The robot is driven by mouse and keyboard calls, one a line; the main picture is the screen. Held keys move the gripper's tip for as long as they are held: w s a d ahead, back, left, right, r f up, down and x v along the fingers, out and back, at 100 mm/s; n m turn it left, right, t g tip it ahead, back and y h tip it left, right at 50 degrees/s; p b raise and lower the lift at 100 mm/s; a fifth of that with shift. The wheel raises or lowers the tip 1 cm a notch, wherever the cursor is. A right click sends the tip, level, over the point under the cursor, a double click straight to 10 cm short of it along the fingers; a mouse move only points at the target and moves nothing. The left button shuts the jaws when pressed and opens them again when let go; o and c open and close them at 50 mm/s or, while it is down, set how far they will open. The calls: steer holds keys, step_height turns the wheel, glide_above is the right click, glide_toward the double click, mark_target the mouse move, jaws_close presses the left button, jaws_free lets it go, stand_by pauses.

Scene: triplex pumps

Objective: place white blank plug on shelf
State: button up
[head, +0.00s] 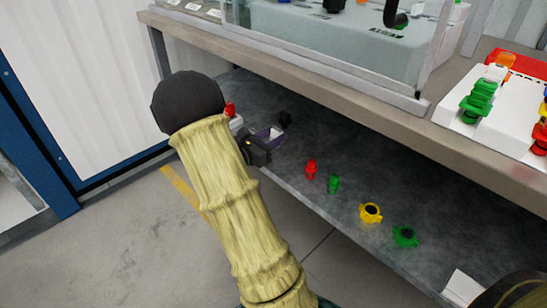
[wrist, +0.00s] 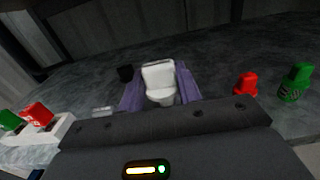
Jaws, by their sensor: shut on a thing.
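The white blank plug (wrist: 159,82) is between the two purple fingers of my gripper (wrist: 160,92) in the wrist view. My gripper is shut on it. In the head view my gripper (head: 270,138) is over the left part of the lower grey shelf (head: 300,210), and a pale bit of the plug shows between the fingers. Whether the plug touches the shelf cannot be told.
On the shelf stand a red plug (head: 311,169), a green plug (head: 334,184), a yellow fitting (head: 370,212) and a green fitting (head: 405,236). A black piece (wrist: 125,73) is left of the fingers. The bench top (head: 330,85) overhangs the shelf.

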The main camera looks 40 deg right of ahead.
steer(key=shift+f, duration=0.7)
step_height(320, 180, down, 4)
steer(key=b, duration=0.2)
steer(key=shift+b, duration=0.3)
steer(key=shift+r, duration=0.15)
steer(key=o, duration=1)
steer(key=shift+c, duration=0.2)
